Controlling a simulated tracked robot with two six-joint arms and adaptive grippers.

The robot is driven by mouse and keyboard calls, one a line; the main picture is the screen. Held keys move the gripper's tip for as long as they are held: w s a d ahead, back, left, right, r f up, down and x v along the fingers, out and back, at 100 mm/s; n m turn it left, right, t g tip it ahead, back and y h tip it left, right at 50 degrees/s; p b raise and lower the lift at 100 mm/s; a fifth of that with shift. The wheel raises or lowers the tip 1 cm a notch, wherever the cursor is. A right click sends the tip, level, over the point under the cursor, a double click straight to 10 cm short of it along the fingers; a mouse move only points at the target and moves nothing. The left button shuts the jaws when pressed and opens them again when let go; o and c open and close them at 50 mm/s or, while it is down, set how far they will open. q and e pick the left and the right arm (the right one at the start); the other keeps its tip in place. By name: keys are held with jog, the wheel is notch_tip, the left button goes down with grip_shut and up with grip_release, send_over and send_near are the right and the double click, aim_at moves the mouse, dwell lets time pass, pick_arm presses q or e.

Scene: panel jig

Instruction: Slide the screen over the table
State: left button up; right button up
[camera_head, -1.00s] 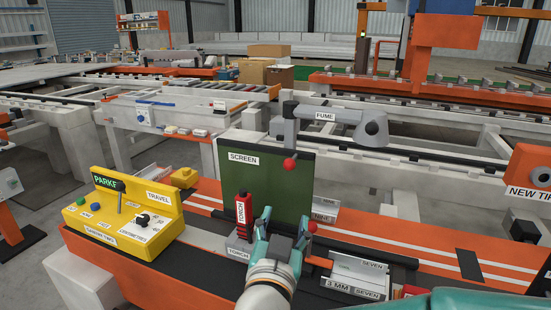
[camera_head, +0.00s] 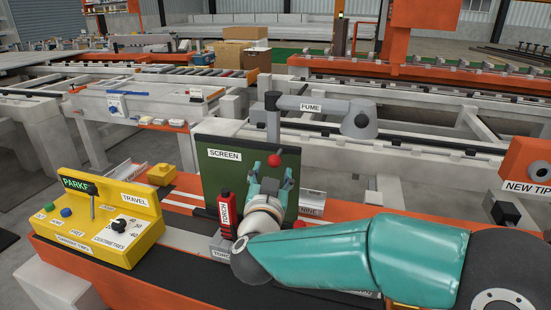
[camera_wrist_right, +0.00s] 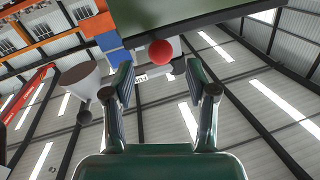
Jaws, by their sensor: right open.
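The screen (camera_head: 225,180) is an upright dark green panel with a SCREEN label, standing at the back edge of the orange table (camera_head: 180,285). A red ball (camera_head: 274,160) shows in front of its upper right part; I cannot tell what it is fixed to. My right gripper (camera_head: 270,180) is open and empty just below that ball. In the right wrist view the red ball (camera_wrist_right: 160,52) lies ahead of my open fingertips (camera_wrist_right: 158,76), apart from them, and the green panel (camera_wrist_right: 190,14) crosses the top. My left gripper is out of view.
A yellow control box (camera_head: 125,225) stands at the left. The red torch (camera_head: 226,212) stands close left of my right arm. The grey FUME arm (camera_head: 315,106) reaches out above the screen. An orange NEW TIP box (camera_head: 535,165) is at the right.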

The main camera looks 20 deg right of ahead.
aim_at(275, 165)
jog(key=x, duration=0.5)
jog(key=shift+w+d+p, duration=0.15)
jog(key=shift+w+p, duration=0.2)
jog(key=shift+w, duration=0.05)
jog(key=shift+c, duration=0.3)
grip_shut()
jog(key=shift+s+d, duration=0.1)
jog(key=shift+d, duration=0.05)
